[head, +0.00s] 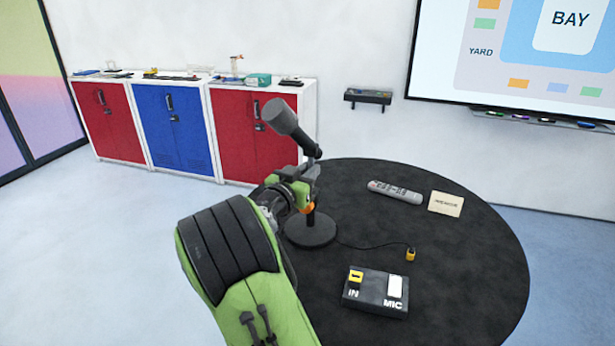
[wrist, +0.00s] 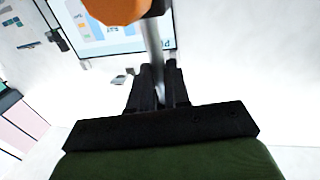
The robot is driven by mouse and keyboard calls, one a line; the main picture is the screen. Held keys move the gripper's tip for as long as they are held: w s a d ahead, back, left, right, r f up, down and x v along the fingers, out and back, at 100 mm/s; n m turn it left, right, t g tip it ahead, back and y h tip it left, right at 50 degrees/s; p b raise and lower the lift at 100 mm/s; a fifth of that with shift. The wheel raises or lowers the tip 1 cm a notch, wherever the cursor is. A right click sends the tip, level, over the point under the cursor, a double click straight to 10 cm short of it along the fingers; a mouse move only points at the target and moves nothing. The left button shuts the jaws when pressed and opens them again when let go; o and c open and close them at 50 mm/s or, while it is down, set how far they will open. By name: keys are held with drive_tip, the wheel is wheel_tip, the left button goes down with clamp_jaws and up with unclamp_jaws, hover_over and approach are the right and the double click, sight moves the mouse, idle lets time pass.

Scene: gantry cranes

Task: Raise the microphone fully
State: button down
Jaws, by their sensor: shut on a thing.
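The black microphone (head: 287,122) is tilted, with its thick head up and to the left, above a round black base (head: 310,231) on the dark round table. An orange collar (head: 308,208) shows low on its stand, and an orange part (wrist: 115,8) shows at the top of the wrist view. My gripper (head: 308,176) is beside the stand, below the microphone's body. In the wrist view, its dark fingers (wrist: 158,84) are shut on the thin grey pole (wrist: 154,48). My gripper hides part of the stand in the head view.
On the round table (head: 465,260) are a black box marked IN and MIC (head: 375,302), a yellow plug on a cable (head: 410,254), a grey remote (head: 395,191) and a small card (head: 445,203). Cabinets (head: 180,130) stand behind. The table's right side is clear.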

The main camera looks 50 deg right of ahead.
sight(301, 134)
wheel_tip(301, 134, up, 11)
drive_tip(key=p, duration=0.3)
drive_tip(key=shift+f, duration=0.2)
drive_tip(key=c, duration=1.1)
unclamp_jaws()
drive_tip(key=shift+f, duration=0.1)
drive_tip(key=b+v, duration=0.4)
drive_tip(key=v, duration=1.2)
drive_tip(key=shift+d, duration=0.15)
